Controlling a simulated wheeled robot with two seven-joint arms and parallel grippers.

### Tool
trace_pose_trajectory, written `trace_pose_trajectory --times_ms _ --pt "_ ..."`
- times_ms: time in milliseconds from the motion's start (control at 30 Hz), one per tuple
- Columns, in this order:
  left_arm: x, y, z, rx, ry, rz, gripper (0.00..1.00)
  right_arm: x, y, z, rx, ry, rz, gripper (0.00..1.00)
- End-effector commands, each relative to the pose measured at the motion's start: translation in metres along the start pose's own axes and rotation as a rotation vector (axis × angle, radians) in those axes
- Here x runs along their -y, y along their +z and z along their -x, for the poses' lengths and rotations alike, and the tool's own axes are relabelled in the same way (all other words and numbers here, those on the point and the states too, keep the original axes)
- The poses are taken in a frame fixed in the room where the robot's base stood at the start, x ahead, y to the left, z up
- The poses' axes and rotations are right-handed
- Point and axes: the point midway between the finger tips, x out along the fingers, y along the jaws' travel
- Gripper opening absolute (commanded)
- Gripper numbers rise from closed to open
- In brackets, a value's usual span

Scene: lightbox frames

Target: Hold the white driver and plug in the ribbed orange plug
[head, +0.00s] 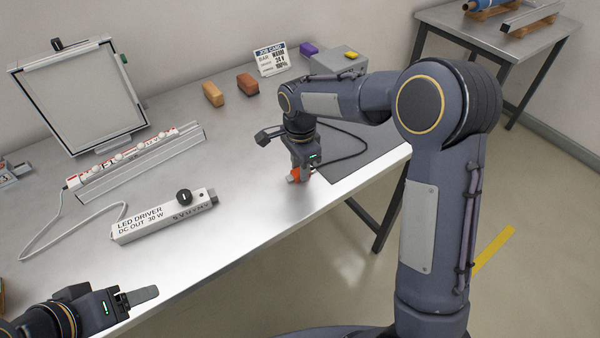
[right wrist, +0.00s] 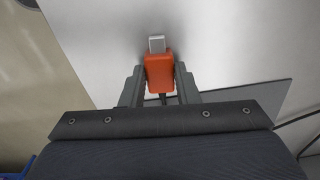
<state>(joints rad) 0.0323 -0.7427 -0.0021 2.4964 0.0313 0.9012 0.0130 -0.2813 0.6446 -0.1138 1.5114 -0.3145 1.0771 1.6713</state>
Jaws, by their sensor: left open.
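The white driver (head: 163,217), printed "LED DRIVER DC OUT 30 W", lies on the table left of centre, with a black round knob on top and a pale cable at its left end. My right gripper (head: 297,172) is shut on the orange plug (head: 293,175), low over the table to the right of the driver. In the right wrist view the plug (right wrist: 159,72) sits between both fingers, its light metal tip pointing away; its ribs are too small to tell. My left gripper (head: 138,297) is open and empty at the table's front left, apart from the driver.
A light panel frame (head: 80,95) and a white rail strip (head: 140,160) stand behind the driver. Orange and brown blocks (head: 213,94), a job card (head: 271,59) and a grey box (head: 338,60) are at the back. A dark cable crosses the grey mat (head: 365,150). Table between driver and plug is clear.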

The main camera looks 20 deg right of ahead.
Motion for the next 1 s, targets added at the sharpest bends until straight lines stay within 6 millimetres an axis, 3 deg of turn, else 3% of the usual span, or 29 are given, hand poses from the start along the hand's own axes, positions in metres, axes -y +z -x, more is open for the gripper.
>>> trace_pose_trajectory --times_ms 33,167,567,733,1000 --pt "0.000 0.000 0.000 0.000 0.000 0.000 0.63 0.000 0.000 0.000 0.000 0.000 0.000 0.21" --pt "0.000 0.000 0.000 0.000 0.000 0.000 0.63 0.000 0.000 0.000 0.000 0.000 0.000 0.04" --pt "0.000 0.000 0.000 0.000 0.000 0.000 0.63 0.001 0.000 0.009 0.000 -0.003 0.001 0.04" --pt "-0.001 -0.001 0.001 0.000 0.000 0.000 0.63 0.001 0.000 0.034 0.001 -0.006 0.001 0.04" --pt "0.001 0.002 -0.003 0.000 0.000 0.000 0.63 -0.046 0.022 0.092 0.002 -0.007 0.004 0.04"
